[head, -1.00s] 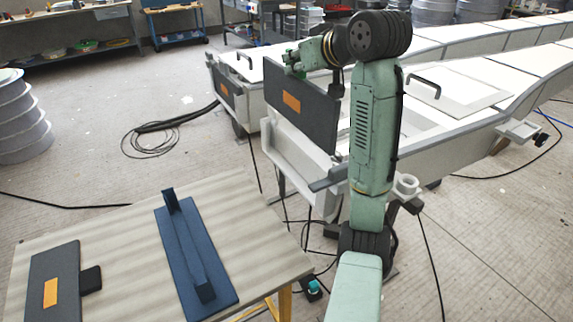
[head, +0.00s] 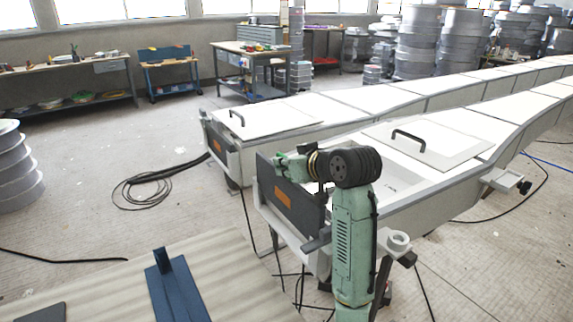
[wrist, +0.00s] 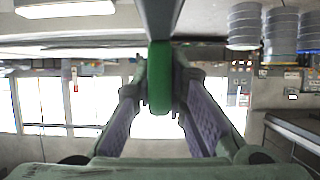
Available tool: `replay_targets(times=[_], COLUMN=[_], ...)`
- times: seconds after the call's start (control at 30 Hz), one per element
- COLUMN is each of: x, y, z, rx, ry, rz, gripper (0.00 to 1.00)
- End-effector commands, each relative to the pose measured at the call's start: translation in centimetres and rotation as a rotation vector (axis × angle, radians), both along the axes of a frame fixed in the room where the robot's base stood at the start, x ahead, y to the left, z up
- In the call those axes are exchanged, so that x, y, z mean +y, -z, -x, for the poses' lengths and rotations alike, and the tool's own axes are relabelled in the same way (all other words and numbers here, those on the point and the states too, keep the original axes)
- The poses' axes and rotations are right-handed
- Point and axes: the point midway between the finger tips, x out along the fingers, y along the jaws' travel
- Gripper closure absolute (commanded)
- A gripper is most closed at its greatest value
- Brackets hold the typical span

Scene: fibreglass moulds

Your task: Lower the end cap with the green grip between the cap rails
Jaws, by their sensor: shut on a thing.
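The end cap (head: 268,189) is a dark grey upright plate with an orange label, at the open end of the nearer white mould. Its lower part sits down within the white cap rails (head: 262,207); whether it touches bottom is hidden. My gripper (wrist: 160,95) is shut on the green grip (wrist: 160,70), which stands between its two fingers in the wrist view. The cap's dark edge (wrist: 160,16) shows beyond the grip.
A second mould with its own dark cap (head: 217,144) stands to the left. A lid with a black handle (head: 408,139) lies on the nearer mould. A table (head: 95,285) with a blue handled piece (head: 176,290) is front left. A coiled cable (head: 150,188) lies on the floor.

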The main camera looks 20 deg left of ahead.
Motion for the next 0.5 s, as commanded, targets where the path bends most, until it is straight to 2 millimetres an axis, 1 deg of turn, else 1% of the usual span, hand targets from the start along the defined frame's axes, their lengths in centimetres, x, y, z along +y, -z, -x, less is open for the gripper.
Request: replay_targets(times=[0.03, 0.3, 0.5], x=[0.0, 0.0, 0.0], y=[0.0, 0.0, 0.0], z=[-0.01, -0.02, -0.02], rx=[0.0, 0.001, 0.001], ry=[0.0, 0.0, 0.0], rz=[0.0, -0.001, 0.0], gripper=[0.85, 0.67, 0.67])
